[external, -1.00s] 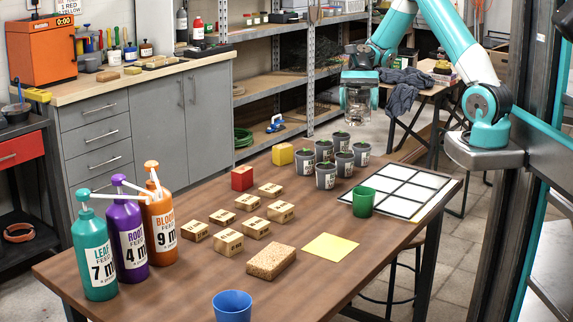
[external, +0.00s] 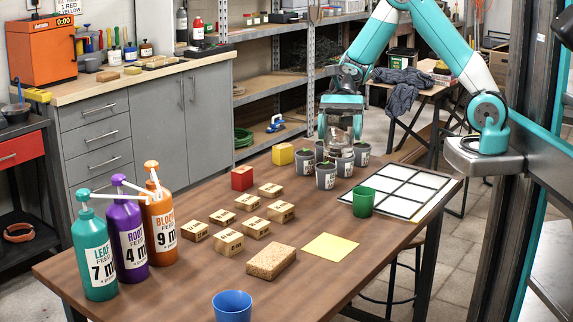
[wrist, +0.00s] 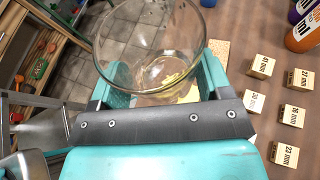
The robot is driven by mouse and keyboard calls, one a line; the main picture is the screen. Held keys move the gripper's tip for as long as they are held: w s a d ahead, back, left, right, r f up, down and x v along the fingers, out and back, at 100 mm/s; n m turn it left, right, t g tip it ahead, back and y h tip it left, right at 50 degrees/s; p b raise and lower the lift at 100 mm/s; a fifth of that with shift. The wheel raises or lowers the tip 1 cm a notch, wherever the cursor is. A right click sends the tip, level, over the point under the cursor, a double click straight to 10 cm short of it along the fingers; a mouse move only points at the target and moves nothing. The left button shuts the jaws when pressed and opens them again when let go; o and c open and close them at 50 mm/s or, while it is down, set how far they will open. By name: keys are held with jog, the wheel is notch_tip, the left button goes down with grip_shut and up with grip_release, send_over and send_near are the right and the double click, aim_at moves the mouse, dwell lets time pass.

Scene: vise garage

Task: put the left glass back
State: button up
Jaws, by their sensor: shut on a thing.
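My gripper (external: 341,118) is shut on a clear glass (external: 340,132), holding it over the back part of the brown table. In the wrist view the glass (wrist: 150,45) shows its round rim between the teal fingers of my gripper (wrist: 160,85). In the external view the glass overlaps several grey pots with seedlings (external: 326,176). I cannot tell whether it touches any of them. A green cup (external: 363,203) and a blue cup (external: 232,306) stand on the table.
A white gridded board (external: 408,190) lies at the table's right end. Wooden blocks (external: 229,241), a red block (external: 242,178), a yellow block (external: 283,154), a sponge (external: 270,263) and a yellow sheet (external: 331,247) lie on the table (external: 200,295). Pump bottles (external: 132,238) stand left.

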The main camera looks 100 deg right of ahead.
notch_tip(320, 180, down, 22)
jog(key=shift+f, duration=0.25)
dwell(0.3)
jog(key=shift+b, duration=0.3)
jog(key=shift+f, duration=0.2)
jog(key=o, duration=1.2)
jog(key=shift+c, duration=0.2)
jog(key=shift+r, duration=0.1)
